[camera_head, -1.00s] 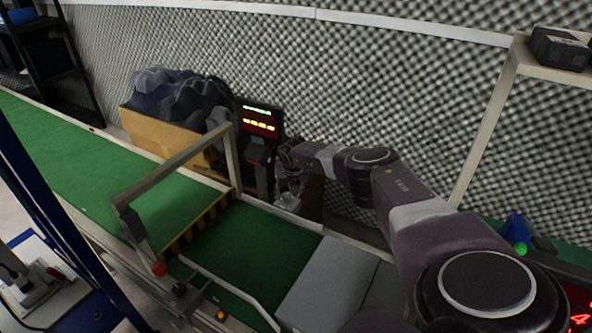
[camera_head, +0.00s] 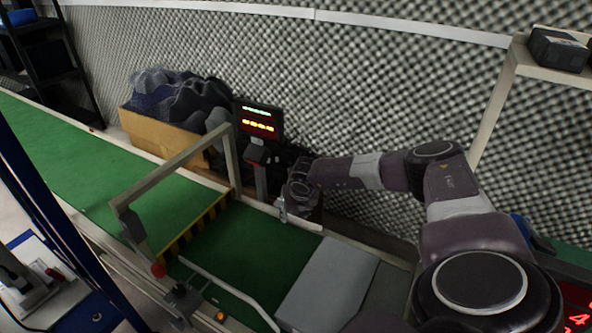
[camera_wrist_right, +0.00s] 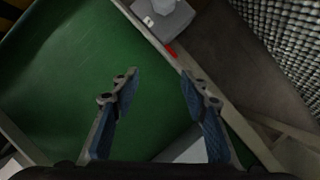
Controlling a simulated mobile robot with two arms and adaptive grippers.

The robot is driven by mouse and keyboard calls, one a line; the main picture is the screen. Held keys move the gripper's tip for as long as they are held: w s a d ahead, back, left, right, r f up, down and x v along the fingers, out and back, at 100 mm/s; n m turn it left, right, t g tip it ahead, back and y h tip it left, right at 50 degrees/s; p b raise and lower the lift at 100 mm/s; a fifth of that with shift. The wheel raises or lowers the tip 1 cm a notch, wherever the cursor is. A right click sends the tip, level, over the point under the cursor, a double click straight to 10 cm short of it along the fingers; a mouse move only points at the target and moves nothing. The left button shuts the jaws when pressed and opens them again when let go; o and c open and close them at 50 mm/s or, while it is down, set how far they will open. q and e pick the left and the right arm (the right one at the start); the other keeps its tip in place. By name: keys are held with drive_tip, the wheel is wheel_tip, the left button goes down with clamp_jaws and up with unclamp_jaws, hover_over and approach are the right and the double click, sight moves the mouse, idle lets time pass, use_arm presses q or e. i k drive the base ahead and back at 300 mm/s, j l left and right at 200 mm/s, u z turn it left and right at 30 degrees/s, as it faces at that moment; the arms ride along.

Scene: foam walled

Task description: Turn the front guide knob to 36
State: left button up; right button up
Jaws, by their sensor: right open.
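My right gripper (camera_head: 284,212) is over the far edge of the green conveyor belt (camera_head: 230,248), pointing down. In the right wrist view the gripper (camera_wrist_right: 160,76) is open, with nothing between its blue-padded fingers. Ahead of the fingers, a grey block (camera_wrist_right: 163,17) with a pale round knob-like top (camera_wrist_right: 165,4) sits at the belt's edge, cut off by the frame. A red pointer-like mark (camera_wrist_right: 170,50) is beside it. The gripper is apart from it. I cannot tell whether this is the front guide knob, and no scale number is readable. My left gripper is not in view.
A display post (camera_head: 259,125) with lit digits stands behind the belt. A gate frame (camera_head: 180,168) spans the belt. A dark bracket (camera_head: 183,298) with a bent rail is at the near edge, and a grey box (camera_head: 328,285) is at right. The foam wall (camera_head: 390,90) is close behind.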

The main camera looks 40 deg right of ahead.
sight(179, 291)
drive_tip(key=k+j, duration=0.35)
drive_tip(key=j, duration=0.15)
drive_tip(key=k+j, duration=0.4)
drive_tip(key=j, duration=0.1)
